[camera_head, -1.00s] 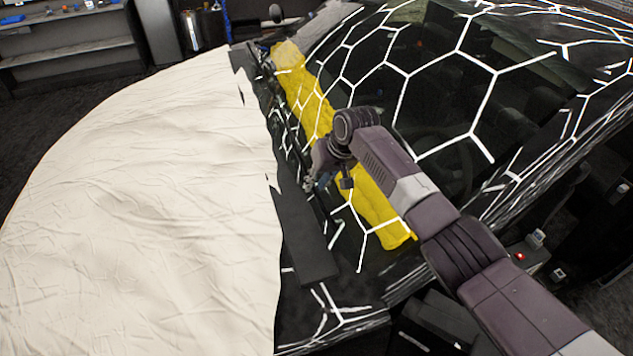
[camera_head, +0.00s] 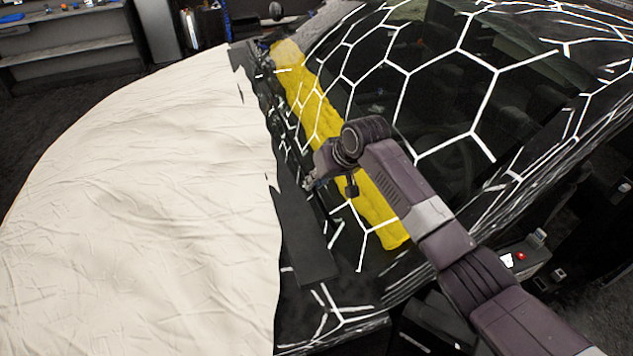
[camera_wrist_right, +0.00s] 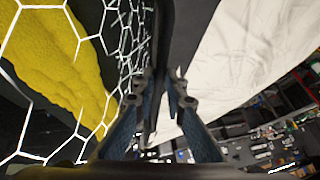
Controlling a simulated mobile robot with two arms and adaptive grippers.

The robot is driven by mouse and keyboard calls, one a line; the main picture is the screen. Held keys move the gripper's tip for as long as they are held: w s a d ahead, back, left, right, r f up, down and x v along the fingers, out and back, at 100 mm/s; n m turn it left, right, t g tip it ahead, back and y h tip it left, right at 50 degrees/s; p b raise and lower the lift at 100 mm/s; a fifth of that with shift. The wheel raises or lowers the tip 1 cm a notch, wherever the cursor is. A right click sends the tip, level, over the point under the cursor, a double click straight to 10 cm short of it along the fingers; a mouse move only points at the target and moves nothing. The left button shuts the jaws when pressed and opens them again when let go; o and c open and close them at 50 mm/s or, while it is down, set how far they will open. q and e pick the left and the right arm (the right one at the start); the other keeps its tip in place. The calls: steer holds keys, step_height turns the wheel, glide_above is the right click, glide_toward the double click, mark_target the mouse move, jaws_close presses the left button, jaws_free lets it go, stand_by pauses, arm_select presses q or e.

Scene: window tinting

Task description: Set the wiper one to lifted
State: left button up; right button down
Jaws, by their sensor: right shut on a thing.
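My right gripper (camera_head: 310,184) is at the base of the windshield, over the dark strip between the cream cover and the glass. In the right wrist view its blue-grey fingers (camera_wrist_right: 160,88) are closed around a thin dark bar (camera_wrist_right: 158,62), which looks like the wiper. The wiper is mostly hidden in the head view by my gripper and wrist and blends into the black cowl. I cannot tell how far it stands off the glass. My left gripper is not in view.
A yellow cloth (camera_head: 310,105) lies along the lower windshield (camera_head: 440,95), under my wrist. A cream cover (camera_head: 150,200) drapes over the hood. White hexagon lines mark the car's dark body. Shelves (camera_head: 70,45) stand at the back left.

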steer(key=shift+s+a+r+n+t+y, duration=0.15)
steer(key=shift+s+r+n+t+y, duration=0.45)
steer(key=shift+s+r, duration=0.35)
steer(key=shift+s+a+r+n+t+y, duration=0.1)
steer(key=shift+s+r+n+t+y, duration=0.45)
steer(key=shift+s+r, duration=0.35)
steer(key=c, duration=2.3)
jaws_free()
steer(key=o, duration=0.3)
steer(key=shift+s, duration=0.2)
steer(key=shift+o, duration=0.2)
steer(key=v, duration=1.2)
steer(key=shift+d, duration=0.1)
